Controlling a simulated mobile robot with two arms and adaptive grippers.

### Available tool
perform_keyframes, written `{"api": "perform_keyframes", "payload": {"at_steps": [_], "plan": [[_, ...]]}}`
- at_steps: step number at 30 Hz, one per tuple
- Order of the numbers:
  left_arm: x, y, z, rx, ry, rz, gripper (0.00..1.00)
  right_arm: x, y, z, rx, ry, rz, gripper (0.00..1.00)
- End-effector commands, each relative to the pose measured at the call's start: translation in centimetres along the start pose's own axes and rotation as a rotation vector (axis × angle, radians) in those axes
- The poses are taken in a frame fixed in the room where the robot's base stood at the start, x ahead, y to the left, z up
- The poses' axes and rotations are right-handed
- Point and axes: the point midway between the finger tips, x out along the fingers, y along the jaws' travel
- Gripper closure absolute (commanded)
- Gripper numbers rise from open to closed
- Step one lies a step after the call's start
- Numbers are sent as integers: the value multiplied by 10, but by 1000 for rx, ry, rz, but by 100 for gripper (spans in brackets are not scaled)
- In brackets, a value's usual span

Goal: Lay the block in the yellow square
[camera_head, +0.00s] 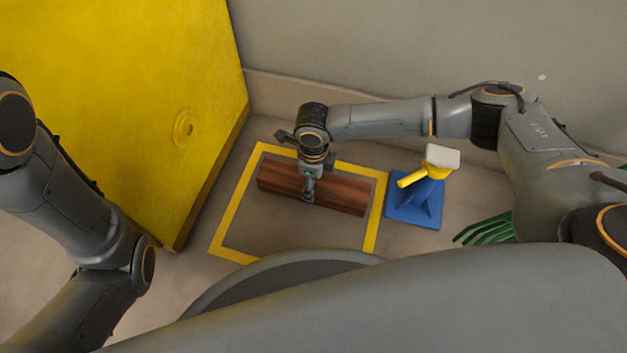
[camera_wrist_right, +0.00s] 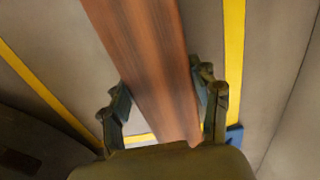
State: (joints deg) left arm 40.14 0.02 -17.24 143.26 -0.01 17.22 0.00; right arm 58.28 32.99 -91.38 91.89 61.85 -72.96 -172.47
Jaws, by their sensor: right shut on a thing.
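The block (camera_head: 338,193) is a long reddish-brown wooden piece. In the head view it lies lengthwise across the upper part of the yellow square (camera_head: 228,218), which is a yellow outline on the floor. I cannot tell whether the block touches the floor. My right gripper (camera_head: 309,196) is over the block's middle, with its fingers on both sides. In the right wrist view the block (camera_wrist_right: 150,60) runs between the two fingers of my right gripper (camera_wrist_right: 165,95), and yellow lines (camera_wrist_right: 233,60) show on both sides. My left gripper is not in view; only the left arm shows.
A blue dustpan-like object (camera_head: 416,205) with a yellow and white piece (camera_head: 432,167) stands just right of the square. Green prongs (camera_head: 485,231) lie farther right. A large yellow panel (camera_head: 150,90) is at the left, and a grey wall (camera_head: 400,45) is behind.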

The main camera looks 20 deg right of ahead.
Motion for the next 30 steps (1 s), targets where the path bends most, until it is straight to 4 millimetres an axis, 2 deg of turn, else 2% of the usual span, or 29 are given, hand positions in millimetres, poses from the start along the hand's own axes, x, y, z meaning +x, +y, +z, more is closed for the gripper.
{"api": "perform_keyframes", "payload": {"at_steps": [1, 2, 4, 5, 14, 19, 23, 30], "plan": [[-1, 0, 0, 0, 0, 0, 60, 1, 0, 1, 0, -2, -1, 100], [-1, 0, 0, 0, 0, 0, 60, 2, 0, 0, 0, 0, 0, 32], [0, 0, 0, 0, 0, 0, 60, 1, 0, 0, 0, 0, 0, 18], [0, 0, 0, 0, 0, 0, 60, 1, 0, 0, 0, 0, 0, 16], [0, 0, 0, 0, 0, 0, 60, 1, 0, 0, 0, 0, 0, 16], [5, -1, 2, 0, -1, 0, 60, -7, 0, 0, 0, 0, 0, 16], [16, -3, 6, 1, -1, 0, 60, -22, 0, 0, 0, 0, 0, 16], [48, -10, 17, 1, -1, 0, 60, -68, 0, 0, 0, -1, -1, 16]]}}
